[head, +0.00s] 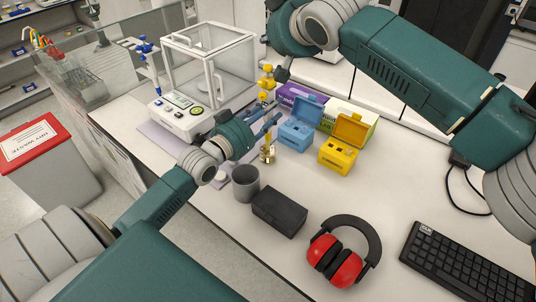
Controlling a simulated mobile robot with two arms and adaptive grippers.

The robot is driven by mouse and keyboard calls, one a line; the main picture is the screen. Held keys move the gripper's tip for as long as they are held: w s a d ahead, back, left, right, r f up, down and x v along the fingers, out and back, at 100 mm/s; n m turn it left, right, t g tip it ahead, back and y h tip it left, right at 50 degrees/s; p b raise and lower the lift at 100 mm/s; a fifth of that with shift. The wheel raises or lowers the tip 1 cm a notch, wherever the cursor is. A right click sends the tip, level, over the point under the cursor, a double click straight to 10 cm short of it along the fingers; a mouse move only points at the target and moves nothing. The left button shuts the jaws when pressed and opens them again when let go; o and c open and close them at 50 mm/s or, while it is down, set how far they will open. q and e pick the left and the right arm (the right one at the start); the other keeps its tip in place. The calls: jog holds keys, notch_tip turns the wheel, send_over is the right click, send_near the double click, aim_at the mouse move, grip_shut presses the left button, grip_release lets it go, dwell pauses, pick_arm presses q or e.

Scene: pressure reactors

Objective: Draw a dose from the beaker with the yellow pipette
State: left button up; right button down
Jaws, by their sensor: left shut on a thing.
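The yellow pipette (266,84) stands roughly upright near the middle of the head view. My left gripper (268,122) is shut on it, with the yellow upper part showing above the fingers. Below the fingers is a small beaker (268,156) with amber colour in it, on the bench. The pipette's lower end is at or over this beaker; I cannot tell how deep it reaches. My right gripper (283,74) points down beside the pipette's top, small and dark; I cannot tell whether it touches the pipette or how its fingers stand.
A blue tip box (298,134) and a yellow tip box (338,157), both open, stand right of the beaker. A grey cup (245,184), black box (279,212) and red ear defenders (336,262) lie nearer. A glass-walled balance (182,122) is at left.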

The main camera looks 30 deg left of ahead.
pick_arm(q)
jog(key=shift+w, duration=0.1)
pick_arm(e)
jog(key=shift+d, duration=0.1)
jog(key=v, duration=1.2)
pick_arm(q)
jog(key=shift+r, duration=0.1)
